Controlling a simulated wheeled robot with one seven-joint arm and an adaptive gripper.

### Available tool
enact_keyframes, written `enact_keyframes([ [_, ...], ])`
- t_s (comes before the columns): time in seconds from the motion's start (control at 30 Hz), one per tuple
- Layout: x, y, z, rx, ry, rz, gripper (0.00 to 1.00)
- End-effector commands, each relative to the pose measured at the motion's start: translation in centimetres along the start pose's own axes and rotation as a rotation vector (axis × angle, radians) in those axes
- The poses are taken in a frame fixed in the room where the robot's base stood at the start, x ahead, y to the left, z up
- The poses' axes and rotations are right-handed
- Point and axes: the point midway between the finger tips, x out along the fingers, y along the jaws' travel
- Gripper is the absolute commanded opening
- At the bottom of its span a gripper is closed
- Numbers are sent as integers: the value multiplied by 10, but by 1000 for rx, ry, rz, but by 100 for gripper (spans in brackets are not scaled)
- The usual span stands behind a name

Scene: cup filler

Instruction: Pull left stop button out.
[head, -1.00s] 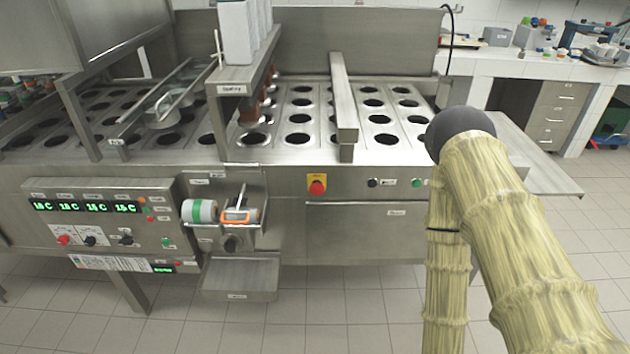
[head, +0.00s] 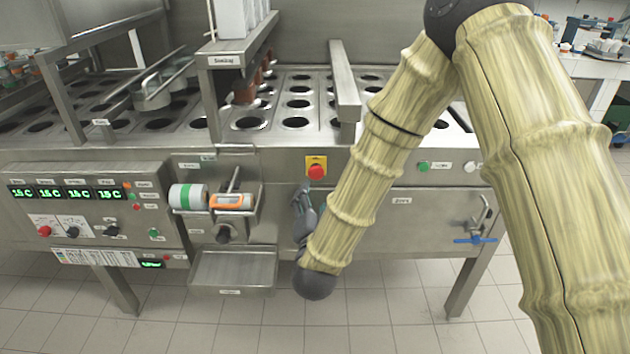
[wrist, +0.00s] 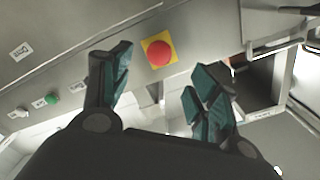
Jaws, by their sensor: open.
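The stop button is a red mushroom knob (head: 316,172) on a yellow square plate on the machine's steel front, left of my arm in the head view. In the wrist view the red knob (wrist: 159,53) shows ahead, beyond the fingertips and between their lines. My gripper (wrist: 158,85) is open with nothing between its teal-padded fingers, apart from the button. In the head view my gripper (head: 300,198) shows small and partly edge-on, just below and left of the button. Whether the button is pushed in or out I cannot tell.
A label roll holder (head: 232,202) and a steel drip tray (head: 233,270) jut out left of my gripper. The control panel (head: 90,215) stands farther left. A green button (head: 423,166) is right of my arm. The floor in front is clear.

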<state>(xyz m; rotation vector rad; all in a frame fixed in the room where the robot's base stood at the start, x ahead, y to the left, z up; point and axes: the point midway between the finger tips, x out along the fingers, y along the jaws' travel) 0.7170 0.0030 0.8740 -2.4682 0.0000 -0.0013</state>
Motion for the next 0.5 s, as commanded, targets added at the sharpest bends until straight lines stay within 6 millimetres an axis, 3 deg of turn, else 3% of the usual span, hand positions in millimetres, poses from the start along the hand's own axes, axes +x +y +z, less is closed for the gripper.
enact_keyframes([
  [0.5,73,-1,-2,1,2,-1,61],
])
